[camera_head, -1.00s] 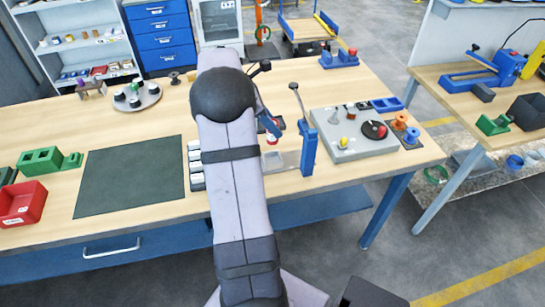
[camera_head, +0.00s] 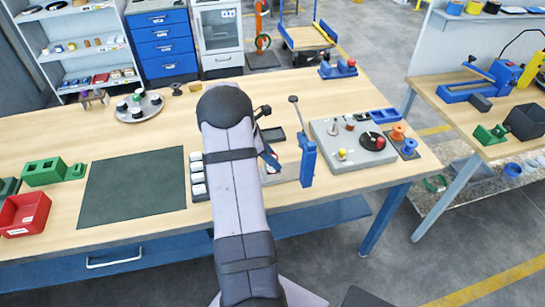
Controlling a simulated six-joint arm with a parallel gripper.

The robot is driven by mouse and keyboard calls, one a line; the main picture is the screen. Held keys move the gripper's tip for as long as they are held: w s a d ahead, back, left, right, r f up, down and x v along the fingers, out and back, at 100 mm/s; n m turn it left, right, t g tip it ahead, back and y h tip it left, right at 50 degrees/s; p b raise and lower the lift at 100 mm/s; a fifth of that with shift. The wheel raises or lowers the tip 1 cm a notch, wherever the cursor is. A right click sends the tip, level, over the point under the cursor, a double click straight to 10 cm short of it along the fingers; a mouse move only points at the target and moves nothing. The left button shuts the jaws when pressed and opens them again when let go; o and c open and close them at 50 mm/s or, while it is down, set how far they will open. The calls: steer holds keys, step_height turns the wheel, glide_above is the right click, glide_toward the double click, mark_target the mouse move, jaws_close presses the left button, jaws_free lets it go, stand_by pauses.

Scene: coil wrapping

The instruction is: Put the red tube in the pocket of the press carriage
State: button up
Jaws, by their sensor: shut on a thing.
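The blue press (camera_head: 307,160) with its upright lever stands right of my arm. A pale, flat part lies at its foot, and my arm hides what is left of it. My gripper (camera_head: 270,166) shows only in part past the right edge of my arm, as a blue piece low beside the press. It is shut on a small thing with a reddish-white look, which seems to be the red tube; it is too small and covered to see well. I cannot make out the carriage pocket, nor whether the tube touches it.
A row of white-topped blocks (camera_head: 198,178) stands close left of my arm. A grey panel (camera_head: 352,148) with knobs and a dark disc lies right of the press. A dark green mat (camera_head: 132,190) is clear. A red bin (camera_head: 24,213) is at the far left.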

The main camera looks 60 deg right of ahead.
steer(key=shift+f, duration=0.15)
steer(key=shift+f, duration=0.15)
steer(key=o, duration=1.1)
steer(key=shift+r, duration=0.3)
steer(key=b+v, duration=0.3)
steer(key=v, duration=0.9)
steer(key=shift+a, duration=0.1)
